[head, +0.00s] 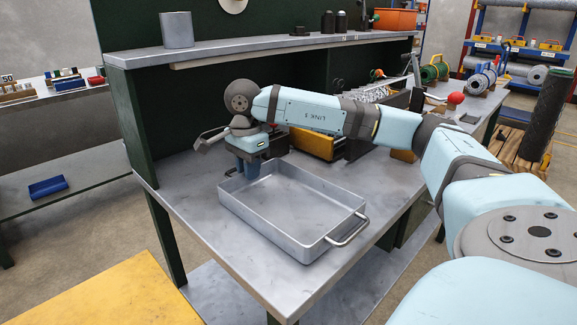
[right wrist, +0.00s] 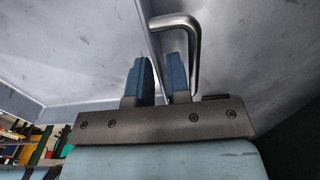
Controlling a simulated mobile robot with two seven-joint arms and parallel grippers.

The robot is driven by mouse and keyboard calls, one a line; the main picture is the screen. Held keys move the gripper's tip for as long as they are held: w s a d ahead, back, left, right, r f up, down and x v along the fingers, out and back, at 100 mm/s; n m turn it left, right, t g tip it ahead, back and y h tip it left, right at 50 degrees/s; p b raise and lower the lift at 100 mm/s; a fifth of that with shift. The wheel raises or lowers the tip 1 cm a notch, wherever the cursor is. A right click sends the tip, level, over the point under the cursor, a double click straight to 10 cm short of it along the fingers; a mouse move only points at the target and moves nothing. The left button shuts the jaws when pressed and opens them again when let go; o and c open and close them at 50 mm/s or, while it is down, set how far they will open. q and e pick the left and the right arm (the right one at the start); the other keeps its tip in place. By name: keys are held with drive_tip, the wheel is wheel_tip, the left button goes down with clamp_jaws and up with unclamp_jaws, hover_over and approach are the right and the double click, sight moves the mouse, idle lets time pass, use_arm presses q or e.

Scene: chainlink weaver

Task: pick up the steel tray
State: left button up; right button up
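The steel tray (head: 320,234) is a shallow, empty rectangular pan resting on the grey workbench. A bar handle (head: 347,230) sticks out at its near right end. My right gripper (head: 250,172) points down at the tray's far left end. In the right wrist view its two blue fingers (right wrist: 160,75) stand close together on either side of the tray wall (right wrist: 155,42). A bent metal handle (right wrist: 193,45) passes just right of the right finger. A narrow gap shows between the fingers; whether they press on the wall is unclear. My left gripper is out of view.
A raised shelf (head: 260,47) with a grey cup (head: 177,30) runs behind the tray. A yellow bin (head: 312,140) stands behind my right forearm. A red ball (head: 456,98) and spools are farther right. The bench beside the tray's near side is clear.

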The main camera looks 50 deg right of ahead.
drive_tip(key=shift+f, duration=0.3)
clamp_jaws()
drive_tip(key=shift+r, duration=0.1)
idle(1.1)
